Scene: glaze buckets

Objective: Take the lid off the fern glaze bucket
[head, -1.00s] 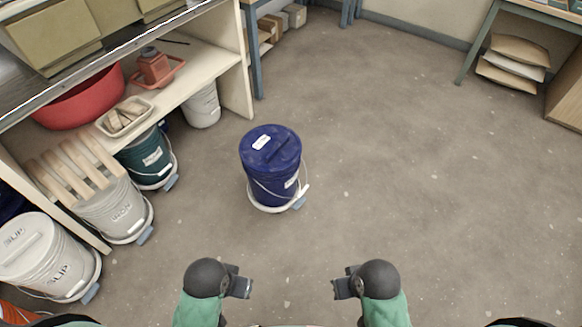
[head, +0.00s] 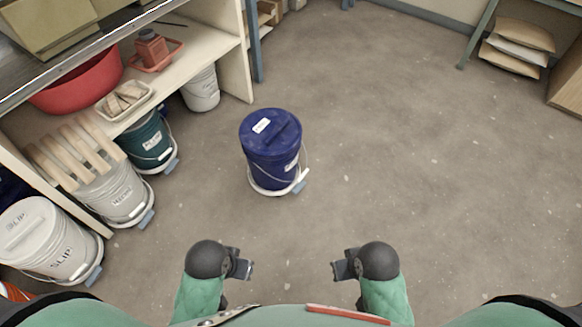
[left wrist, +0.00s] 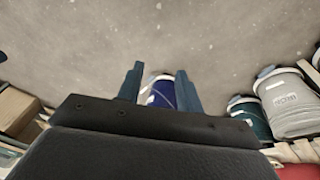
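A dark green bucket (head: 148,142) with a white label stands under the shelf at left in the head view; its label is too small to read, and shelf items hide part of its top. It also shows in the left wrist view (left wrist: 248,113). A dark blue bucket (head: 271,150) with its lid on stands on the open floor; it shows between my left fingers in the left wrist view (left wrist: 162,92), well beyond them. My left gripper (head: 242,266) is open and empty. My right gripper (head: 343,267) looks open and empty. Both are well short of the buckets.
Grey buckets (head: 115,200) and a white slip bucket (head: 45,242) stand along the shelf (head: 190,62) at left. A red basin (head: 80,85) sits on the shelf. The floor (head: 430,180) at right is clear.

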